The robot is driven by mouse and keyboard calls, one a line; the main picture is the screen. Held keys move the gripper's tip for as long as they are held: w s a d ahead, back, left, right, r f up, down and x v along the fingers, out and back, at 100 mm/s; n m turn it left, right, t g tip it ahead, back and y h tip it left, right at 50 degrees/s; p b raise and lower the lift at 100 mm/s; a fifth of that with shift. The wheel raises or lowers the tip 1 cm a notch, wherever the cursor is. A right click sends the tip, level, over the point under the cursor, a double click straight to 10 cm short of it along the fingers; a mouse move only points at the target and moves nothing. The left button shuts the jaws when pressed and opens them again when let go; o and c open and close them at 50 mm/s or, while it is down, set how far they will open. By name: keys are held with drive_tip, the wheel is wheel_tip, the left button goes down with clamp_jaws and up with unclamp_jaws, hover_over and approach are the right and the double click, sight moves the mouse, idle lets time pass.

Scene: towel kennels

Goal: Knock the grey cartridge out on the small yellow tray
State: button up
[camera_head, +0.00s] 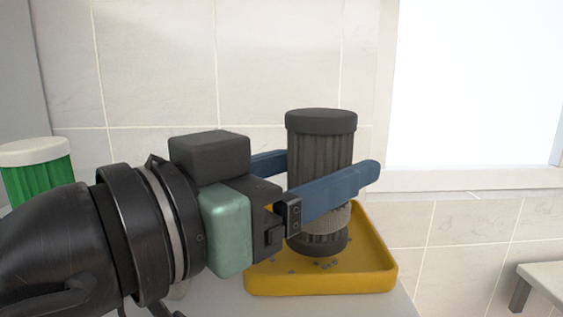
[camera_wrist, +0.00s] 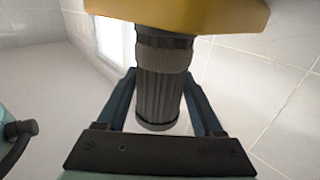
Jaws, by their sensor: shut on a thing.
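The grey cartridge (camera_head: 320,145) is a dark ribbed cylinder with a wider cap on top and a paler mesh band (camera_head: 325,222) near its lower end. My gripper (camera_head: 328,166) is shut on it, one blue finger on each side, and holds it upright over the small yellow tray (camera_head: 320,284). The cartridge also shows in the wrist view (camera_wrist: 160,95), between both fingers. Its lower end is inside the tray's outline; I cannot tell whether it touches the floor. Small dark crumbs (camera_head: 326,266) lie on the tray.
A green container with a white lid (camera_head: 38,178) stands at the left, partly behind my arm. The tray rests on a pale surface (camera_head: 225,298). A tiled wall (camera_head: 160,75) is behind, with a bright window (camera_head: 475,85) at right. A pale bench (camera_head: 545,280) stands lower right.

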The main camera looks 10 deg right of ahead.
sight(297, 134)
drive_tip(key=shift+f+b, duration=0.45)
drive_tip(key=shift+f, duration=0.35)
drive_tip(key=shift+r+p, duration=1.05)
drive_tip(key=shift+r, duration=0.3)
drive_tip(key=shift+f, duration=0.15)
drive_tip(key=shift+f+b, duration=1.2)
drive_tip(key=shift+b, duration=0.05)
drive_tip(key=shift+r+p, duration=1.05)
drive_tip(key=shift+r, duration=0.25)
drive_tip(key=shift+r+p, duration=0.8)
drive_tip(key=shift+r, duration=0.3)
drive_tip(key=s+a, duration=0.2)
drive_tip(key=s, duration=0.9)
drive_tip(key=shift+s+a, duration=0.2)
drive_tip(key=shift+s, duration=0.2)
